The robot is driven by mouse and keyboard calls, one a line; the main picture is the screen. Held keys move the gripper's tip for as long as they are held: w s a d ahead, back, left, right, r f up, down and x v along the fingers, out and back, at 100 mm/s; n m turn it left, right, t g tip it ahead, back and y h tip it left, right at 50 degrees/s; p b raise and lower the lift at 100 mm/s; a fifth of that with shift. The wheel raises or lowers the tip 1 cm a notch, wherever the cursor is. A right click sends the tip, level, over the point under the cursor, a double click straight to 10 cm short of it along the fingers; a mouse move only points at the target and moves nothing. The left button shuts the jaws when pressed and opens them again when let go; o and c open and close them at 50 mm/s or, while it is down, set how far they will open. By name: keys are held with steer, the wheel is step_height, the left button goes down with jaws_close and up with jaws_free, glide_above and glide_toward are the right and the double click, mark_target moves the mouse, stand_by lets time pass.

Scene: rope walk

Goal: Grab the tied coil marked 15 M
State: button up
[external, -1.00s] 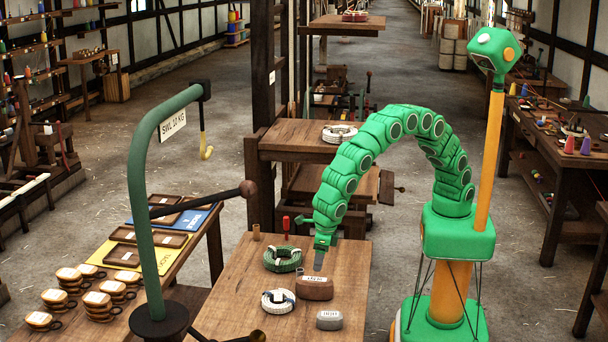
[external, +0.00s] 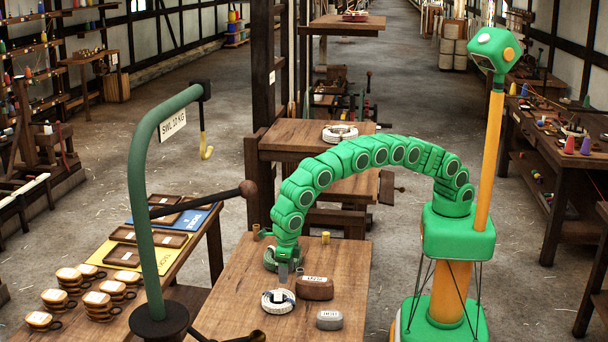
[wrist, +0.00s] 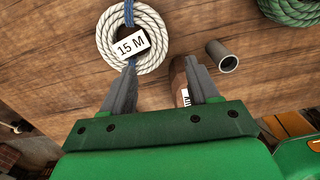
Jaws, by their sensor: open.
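The white rope coil (external: 278,301) lies flat on the brown bench top. In the wrist view the coil (wrist: 108,45) has a blue tie across it and a white label reading 15 M (wrist: 132,43). My gripper (wrist: 162,75) is open, with nothing held between its fingers. In the external view my gripper (external: 283,273) points down just behind the coil. In the wrist view its left fingertip reaches the lower edge of the coil, and the right one is off to its right. I cannot tell whether the left finger touches it.
A green coil (wrist: 290,10) lies behind, partly hidden by my arm in the external view. A brown labelled block (external: 315,288), a grey labelled block (external: 329,320) and a small grey tube (wrist: 228,57) sit nearby. A green crane post (external: 150,230) stands left.

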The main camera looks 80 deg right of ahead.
mark_target(282, 291)
steer(key=shift+w+a+f, duration=0.3)
steer(key=shift+w+f, duration=0.2)
steer(key=shift+f, duration=0.1)
steer(key=shift+w+d+f, duration=0.1)
steer(key=shift+f, duration=1.15)
steer(key=shift+w+d+f, duration=0.1)
steer(key=shift+d+f, duration=0.05)
steer(key=shift+f, duration=1.15)
steer(key=shift+w+d+f, duration=0.1)
steer(key=shift+f, duration=1.15)
steer(key=shift+c, duration=0.2)
jaws_close()
